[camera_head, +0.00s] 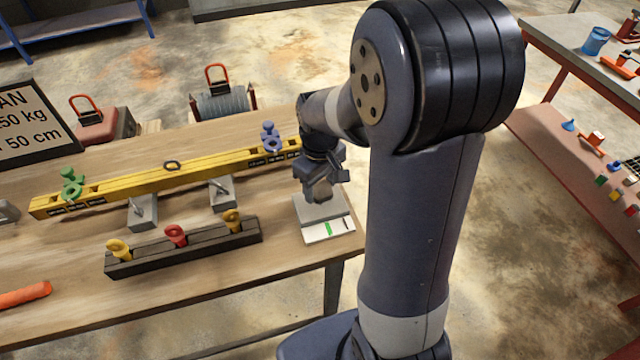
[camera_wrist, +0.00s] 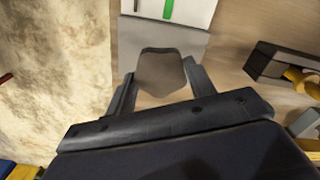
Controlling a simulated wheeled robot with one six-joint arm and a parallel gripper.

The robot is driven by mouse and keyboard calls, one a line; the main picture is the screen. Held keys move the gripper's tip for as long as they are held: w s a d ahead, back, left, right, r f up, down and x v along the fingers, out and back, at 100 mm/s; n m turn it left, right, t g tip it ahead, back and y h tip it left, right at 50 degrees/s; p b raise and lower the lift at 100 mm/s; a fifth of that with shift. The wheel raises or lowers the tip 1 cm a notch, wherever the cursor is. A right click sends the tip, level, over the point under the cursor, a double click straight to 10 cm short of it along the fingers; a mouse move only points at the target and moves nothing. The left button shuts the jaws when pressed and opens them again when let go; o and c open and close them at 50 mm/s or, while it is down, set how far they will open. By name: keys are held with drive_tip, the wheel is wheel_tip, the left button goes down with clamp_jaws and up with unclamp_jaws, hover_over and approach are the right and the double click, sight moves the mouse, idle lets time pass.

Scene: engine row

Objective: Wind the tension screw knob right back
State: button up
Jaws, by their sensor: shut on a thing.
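The tension screw knob (camera_wrist: 161,72) is a grey-brown, faceted piece in the wrist view. My gripper (camera_wrist: 158,84) is shut on it, with one finger on each side. In the head view my gripper (camera_head: 322,188) points down over the grey block of the tension screw unit (camera_head: 318,209) at the right end of the bench, and the knob is mostly hidden by it. A white plate (camera_head: 328,229) with a green band and a dark mark lies along the front of the block. The green band also shows at the top of the wrist view.
A yellow beam (camera_head: 130,187) with green and blue eye fittings lies behind. A dark rack (camera_head: 190,250) with red and yellow eye bolts stands to the left, near two grey blocks. The bench edge is close on the right.

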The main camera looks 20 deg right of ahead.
sight(320, 188)
drive_tip(key=n, duration=1.2)
drive_tip(key=shift+n, duration=0.3)
idle(0.4)
drive_tip(key=o, duration=1)
drive_tip(key=shift+r, duration=0.15)
wheel_tip(320, 188, up, 11)
drive_tip(key=shift+f+b, duration=0.2)
drive_tip(key=shift+b, duration=0.1)
